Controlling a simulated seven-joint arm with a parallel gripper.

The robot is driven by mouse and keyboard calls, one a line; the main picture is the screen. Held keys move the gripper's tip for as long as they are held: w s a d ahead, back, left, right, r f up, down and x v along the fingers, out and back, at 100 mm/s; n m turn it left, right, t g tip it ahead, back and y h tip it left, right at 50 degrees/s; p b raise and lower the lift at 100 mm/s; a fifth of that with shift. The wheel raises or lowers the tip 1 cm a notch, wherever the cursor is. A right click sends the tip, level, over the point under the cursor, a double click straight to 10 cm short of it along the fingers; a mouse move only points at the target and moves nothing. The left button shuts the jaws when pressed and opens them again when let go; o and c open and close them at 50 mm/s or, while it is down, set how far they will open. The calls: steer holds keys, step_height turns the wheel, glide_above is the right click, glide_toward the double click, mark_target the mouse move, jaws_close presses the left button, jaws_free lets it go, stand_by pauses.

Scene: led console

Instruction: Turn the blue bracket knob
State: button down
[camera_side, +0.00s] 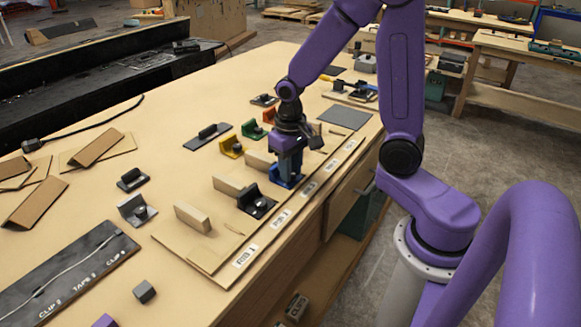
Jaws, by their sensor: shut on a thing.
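The blue bracket (284,182) sits on the wooden board near the table's right edge. My gripper (287,167) is directly above it, pointing down, with its fingers at the bracket. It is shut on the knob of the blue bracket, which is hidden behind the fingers. How far the knob is turned cannot be seen.
Labels (245,256) line the board's right edge.

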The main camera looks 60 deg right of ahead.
steer(key=m, duration=1.3)
steer(key=shift+m, duration=0.4)
steer(key=m, duration=1)
steer(key=shift+w+r+m, duration=0.1)
steer(key=shift+m, duration=0.6)
steer(key=c, duration=1.2)
jaws_free()
steer(key=shift+o, duration=0.2)
